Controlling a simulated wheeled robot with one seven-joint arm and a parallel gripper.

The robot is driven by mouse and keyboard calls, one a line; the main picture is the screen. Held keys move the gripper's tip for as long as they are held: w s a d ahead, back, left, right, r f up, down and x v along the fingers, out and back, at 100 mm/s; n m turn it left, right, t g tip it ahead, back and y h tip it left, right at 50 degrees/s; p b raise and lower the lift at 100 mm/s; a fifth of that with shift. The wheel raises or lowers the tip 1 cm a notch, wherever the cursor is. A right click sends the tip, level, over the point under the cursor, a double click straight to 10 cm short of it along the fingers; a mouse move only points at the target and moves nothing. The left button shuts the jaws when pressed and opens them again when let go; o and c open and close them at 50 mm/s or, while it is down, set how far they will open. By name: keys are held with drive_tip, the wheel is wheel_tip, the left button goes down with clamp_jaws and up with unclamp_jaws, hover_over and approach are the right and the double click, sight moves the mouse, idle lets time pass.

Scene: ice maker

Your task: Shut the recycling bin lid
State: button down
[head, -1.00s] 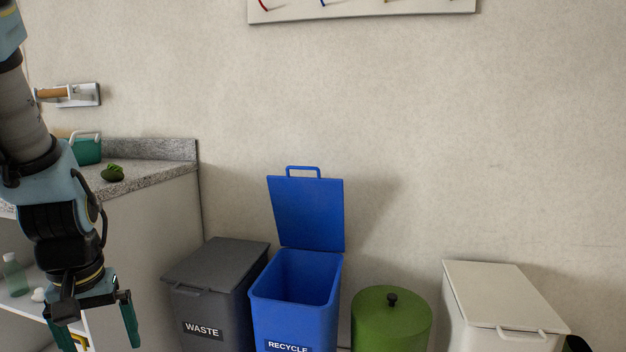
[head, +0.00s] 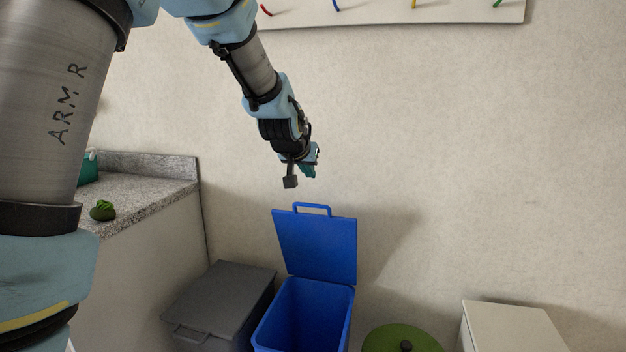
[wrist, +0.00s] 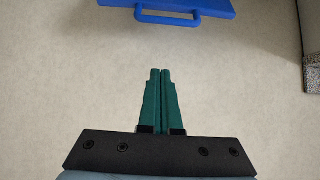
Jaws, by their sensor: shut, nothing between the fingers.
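The blue recycling bin (head: 303,318) stands against the wall with its blue lid (head: 316,247) raised upright at the back. A blue loop handle (head: 312,208) is on the lid's top edge. My gripper (head: 309,173) is above the lid, apart from the handle, in the head view. In the wrist view, my gripper (wrist: 160,72) has its two green fingers together with nothing between them. The lid's handle (wrist: 167,17) and part of the lid (wrist: 190,4) show at the top of that view, ahead of the fingertips.
A grey bin (head: 222,300) with a shut lid stands left of the blue one. A green round-lidded bin (head: 400,341) and a pale bin (head: 512,328) stand to the right. A granite counter (head: 150,185) is at left. The wall above the bins is clear below a hook rack (head: 400,14).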

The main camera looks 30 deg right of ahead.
drive_tip(key=p, duration=0.2)
hover_over(315, 215)
drive_tip(key=w+d, duration=0.1)
drive_tip(key=w, duration=0.1)
wheel_tip(315, 215, down, 6)
drive_tip(key=shift+s+a+f+p, duration=0.25)
drive_tip(key=shift+s+f, duration=0.05)
drive_tip(key=shift+s, duration=0.25)
drive_tip(key=shift+s+a+f+p, duration=0.25)
drive_tip(key=shift+s+f, duration=0.05)
drive_tip(key=shift+s, duration=0.2)
drive_tip(key=shift+s+a+f, duration=0.5)
drive_tip(key=shift+f, duration=0.05)
